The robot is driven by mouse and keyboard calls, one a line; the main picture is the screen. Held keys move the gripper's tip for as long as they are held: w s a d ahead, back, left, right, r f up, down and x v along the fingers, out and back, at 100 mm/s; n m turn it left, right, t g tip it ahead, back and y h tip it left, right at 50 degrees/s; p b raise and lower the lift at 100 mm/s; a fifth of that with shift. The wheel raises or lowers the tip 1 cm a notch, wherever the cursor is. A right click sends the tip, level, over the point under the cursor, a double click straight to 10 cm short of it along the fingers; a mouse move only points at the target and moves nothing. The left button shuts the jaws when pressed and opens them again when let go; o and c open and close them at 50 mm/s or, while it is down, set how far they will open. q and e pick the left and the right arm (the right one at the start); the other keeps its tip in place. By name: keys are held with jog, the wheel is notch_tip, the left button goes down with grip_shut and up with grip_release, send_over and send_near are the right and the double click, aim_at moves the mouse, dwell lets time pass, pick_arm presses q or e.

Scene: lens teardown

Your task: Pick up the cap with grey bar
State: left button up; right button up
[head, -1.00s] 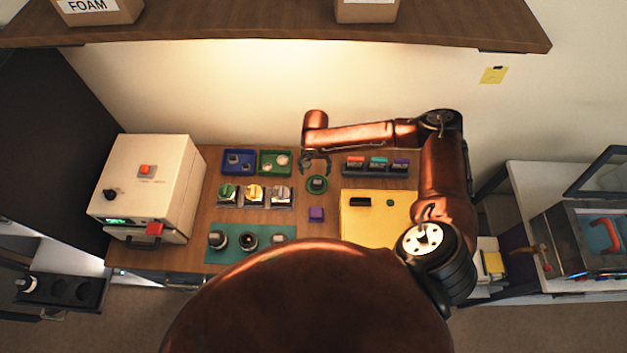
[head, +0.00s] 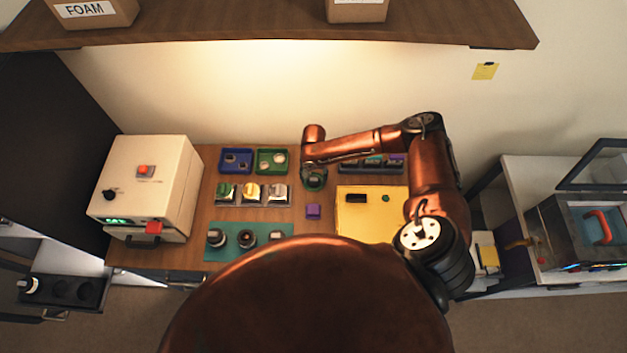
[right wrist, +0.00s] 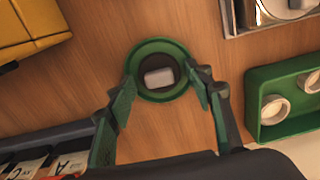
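A dark round cap with a light grey bar (right wrist: 158,78) sits in a round green dish (right wrist: 146,50) on the wooden bench, seen in the right wrist view. In the head view the green dish (head: 314,184) is partly covered by my right gripper (head: 314,176), which is directly above it. In the right wrist view the two fingers of my right gripper (right wrist: 160,76) are spread, one on each side of the dish, with nothing between them lifted. Whether the fingertips touch the dish I cannot tell. My left gripper is out of view.
A green tray (head: 258,168) and a blue tray (head: 222,168) stand left of the dish. My right arm partly covers a rack at the right.

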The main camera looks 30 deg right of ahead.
jog(key=c, duration=0.4)
jog(key=shift+c, duration=0.2)
jog(key=shift+r, duration=0.2)
